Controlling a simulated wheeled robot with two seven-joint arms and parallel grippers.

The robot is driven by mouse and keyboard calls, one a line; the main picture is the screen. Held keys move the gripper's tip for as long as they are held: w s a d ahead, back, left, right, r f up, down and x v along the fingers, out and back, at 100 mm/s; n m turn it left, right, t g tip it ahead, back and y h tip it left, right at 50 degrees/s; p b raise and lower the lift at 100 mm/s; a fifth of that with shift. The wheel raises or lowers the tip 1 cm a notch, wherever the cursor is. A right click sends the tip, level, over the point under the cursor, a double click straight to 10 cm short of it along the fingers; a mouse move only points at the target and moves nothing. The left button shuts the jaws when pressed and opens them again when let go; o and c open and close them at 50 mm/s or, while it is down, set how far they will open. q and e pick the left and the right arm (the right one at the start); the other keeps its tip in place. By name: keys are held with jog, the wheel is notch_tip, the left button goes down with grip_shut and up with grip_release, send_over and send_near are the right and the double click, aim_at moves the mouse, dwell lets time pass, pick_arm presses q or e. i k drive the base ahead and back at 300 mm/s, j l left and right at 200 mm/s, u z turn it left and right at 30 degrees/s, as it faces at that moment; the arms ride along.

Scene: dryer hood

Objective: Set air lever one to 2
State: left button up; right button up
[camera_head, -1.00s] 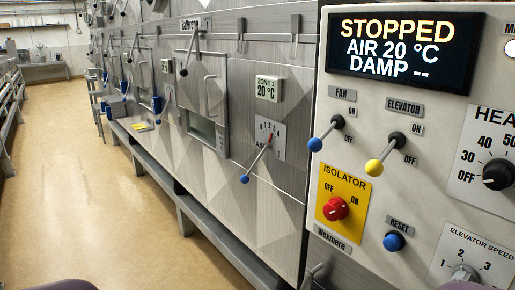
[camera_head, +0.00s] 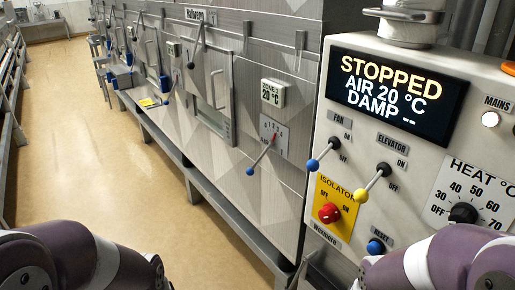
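An air lever (camera_head: 261,158) with a blue ball end sits on a small white plate (camera_head: 274,135) marked with a scale, on the grey dryer wall. Its rod slants down to the left from the plate. A display reading 20 °C (camera_head: 272,93) is above it. Whether this is air lever one cannot be read. Parts of my two arms show at the bottom left and bottom right. Neither gripper is in view.
The control panel (camera_head: 405,215) at right has a STOPPED screen (camera_head: 395,90), a blue-ended fan lever (camera_head: 323,154), a yellow-ended elevator lever (camera_head: 371,184) and a red isolator knob (camera_head: 329,213). A grey ledge (camera_head: 215,197) runs along the dryer. The floor (camera_head: 100,150) at left is clear.

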aim_at(250, 171)
jog(key=i+j, duration=0.3)
jog(key=j, duration=0.15)
jog(key=i+j, duration=0.35)
jog(key=i, duration=0.65)
